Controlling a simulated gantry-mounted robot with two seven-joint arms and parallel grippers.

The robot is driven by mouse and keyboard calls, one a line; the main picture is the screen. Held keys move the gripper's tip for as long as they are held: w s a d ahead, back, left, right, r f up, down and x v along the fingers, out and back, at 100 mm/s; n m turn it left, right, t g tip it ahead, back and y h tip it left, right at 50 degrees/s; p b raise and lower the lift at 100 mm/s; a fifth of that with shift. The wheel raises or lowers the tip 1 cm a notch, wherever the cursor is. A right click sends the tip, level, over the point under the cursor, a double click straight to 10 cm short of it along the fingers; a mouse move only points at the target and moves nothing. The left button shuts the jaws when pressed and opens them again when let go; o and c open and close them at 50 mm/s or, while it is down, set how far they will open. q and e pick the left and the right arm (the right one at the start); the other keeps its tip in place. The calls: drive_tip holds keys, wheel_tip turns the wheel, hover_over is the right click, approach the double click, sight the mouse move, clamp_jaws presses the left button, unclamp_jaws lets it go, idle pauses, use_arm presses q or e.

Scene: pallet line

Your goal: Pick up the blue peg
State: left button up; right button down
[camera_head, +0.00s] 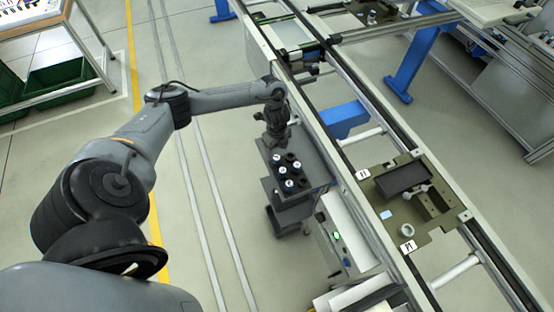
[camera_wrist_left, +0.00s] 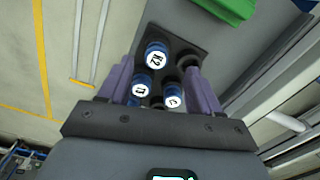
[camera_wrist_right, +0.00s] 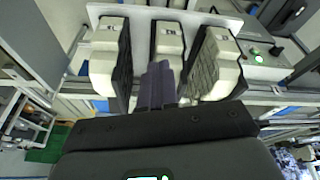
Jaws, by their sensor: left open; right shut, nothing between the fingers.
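Several blue pegs with white labelled tops stand in a dark holder (camera_head: 319,176) beside the conveyor. In the left wrist view one blue peg (camera_wrist_left: 156,55) is marked like "N2", and two more blue pegs, a left one (camera_wrist_left: 140,88) and a right one (camera_wrist_left: 172,98), stand nearer the gripper base. My left gripper (camera_head: 277,142) hangs over the back of the holder. In its wrist view it is open (camera_wrist_left: 158,72), its fingers on either side of the peg group; contact cannot be told. My right gripper (camera_wrist_right: 157,80) is shut and empty, out of the head view.
A pallet plate (camera_head: 440,232) with a dark tray (camera_head: 402,181) sits on the conveyor to the right. White labelled blocks (camera_wrist_right: 168,40) stand just beyond my right gripper. Green crates (camera_head: 58,84) are at the far left. Open floor lies left of the holder.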

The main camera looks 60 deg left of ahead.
sight(276, 157)
use_arm(q)
drive_tip(key=f, duration=0.4)
drive_tip(key=shift+s+d, duration=0.1)
drive_tip(key=shift+s, duration=0.15)
drive_tip(key=shift+f, duration=0.6)
drive_tip(key=c, duration=1.1)
